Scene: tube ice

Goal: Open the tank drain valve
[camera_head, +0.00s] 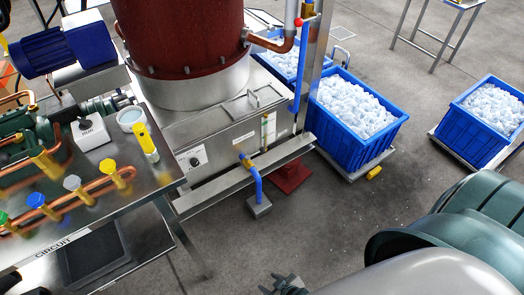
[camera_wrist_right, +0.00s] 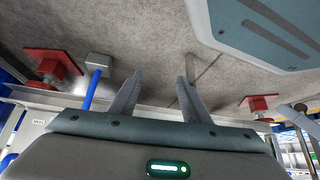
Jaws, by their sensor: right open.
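The steel tank (camera_head: 225,140) stands under a dark red drum. At its lower front is a yellow valve handle (camera_head: 245,160) on a blue drain pipe (camera_head: 258,186), which bends down to a grey floor block (camera_head: 260,207). The handle's exact setting is too small to tell. My right gripper (camera_head: 287,285) shows only partly at the bottom edge of the head view, apart from the valve. In the right wrist view its two fingers (camera_wrist_right: 160,95) are spread with nothing between them. The blue pipe (camera_wrist_right: 91,90) and grey block (camera_wrist_right: 98,60) show left of them.
A steel table (camera_head: 120,215) with copper pipes and coloured knobs stands at left. Blue crates of ice (camera_head: 350,145) (camera_head: 480,150) stand at right. A red foot (camera_head: 290,178) and a blue upright rod (camera_head: 299,70) are beside the tank. Floor before the valve is clear.

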